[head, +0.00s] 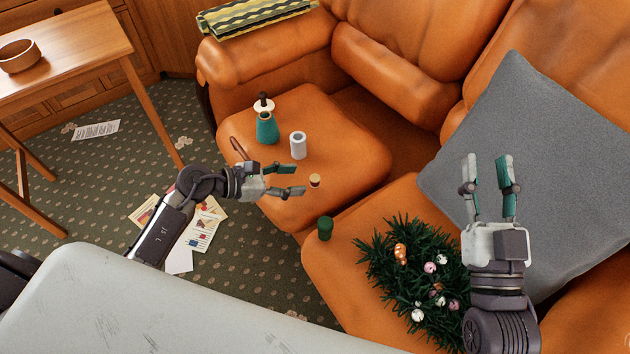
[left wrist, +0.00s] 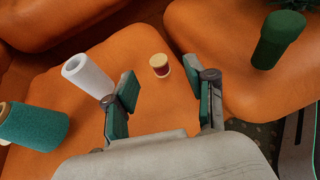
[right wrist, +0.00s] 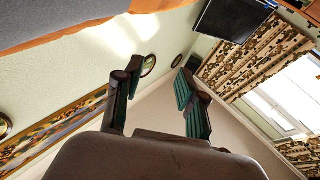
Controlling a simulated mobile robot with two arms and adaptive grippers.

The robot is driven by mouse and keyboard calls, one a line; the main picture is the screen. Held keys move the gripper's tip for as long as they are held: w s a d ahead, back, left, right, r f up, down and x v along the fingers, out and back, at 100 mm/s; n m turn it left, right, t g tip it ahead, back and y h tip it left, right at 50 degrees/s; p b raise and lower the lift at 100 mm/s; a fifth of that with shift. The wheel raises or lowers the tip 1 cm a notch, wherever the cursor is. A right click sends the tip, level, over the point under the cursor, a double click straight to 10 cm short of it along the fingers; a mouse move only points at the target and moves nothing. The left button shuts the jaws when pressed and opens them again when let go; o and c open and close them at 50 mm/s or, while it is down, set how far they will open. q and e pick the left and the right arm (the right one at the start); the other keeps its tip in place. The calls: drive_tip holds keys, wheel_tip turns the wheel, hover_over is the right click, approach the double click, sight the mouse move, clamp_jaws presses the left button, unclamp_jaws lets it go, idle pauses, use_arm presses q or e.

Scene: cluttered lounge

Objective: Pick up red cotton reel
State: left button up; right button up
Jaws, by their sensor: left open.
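The red cotton reel (head: 315,181) is small, with pale wooden ends, and stands on the orange sofa seat. My left gripper (head: 303,180) is open, with its fingertips just left of the reel in the head view. In the left wrist view the reel (left wrist: 160,65) lies ahead of the gap between the two open fingers (left wrist: 168,95), nothing between them. My right gripper (head: 490,160) is raised over the sofa in front of the grey cushion. Its fingers are apart and empty in the right wrist view (right wrist: 158,90).
A dark green cylinder (head: 325,228) and a green wreath with baubles (head: 395,262) are on the nearer seat. A grey cushion (head: 560,170) leans at right. A wooden table (head: 75,60) stands at left.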

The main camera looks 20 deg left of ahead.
sight(312, 179)
use_arm(q)
drive_tip(key=b+x, duration=0.1)
drive_tip(key=x, duration=0.4)
drive_tip(key=shift+w+f+b, duration=0.2)
drive_tip(key=shift+b, duration=0.15)
drive_tip(key=c, duration=0.9)
use_arm(e)
drive_tip(key=s+r+t+y, duration=0.1)
drive_tip(key=s+r+t, duration=0.3)
drive_tip(key=r, duration=0.1)
drive_tip(key=shift+r+t+y, duration=0.3)
drive_tip(key=shift+r, duration=0.1)
